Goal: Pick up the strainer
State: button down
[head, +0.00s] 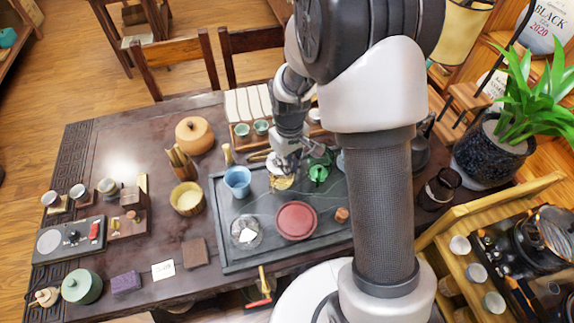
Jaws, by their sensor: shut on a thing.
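My gripper (285,165) is over the back part of the dark tea tray (228,262), pointing down. Its jaws are shut on a small pale gold thing (281,183), which looks like the strainer. The fingers and wrist cover much of it. I cannot tell whether it is clear of the tray or touching it. A green glass vessel (318,173) stands close to the right of the gripper. A blue cup (237,181) stands to its left.
A round red dish (296,220) and a clear glass bowl (246,232) sit on the tray's front half. A yellow container (187,199) is left of the tray. Small green cups (261,127) stand behind. My arm hides the tray's right side.

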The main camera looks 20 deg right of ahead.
notch_tip(320, 180, up, 20)
jog(key=p, duration=0.6)
jog(key=shift+f, duration=0.15)
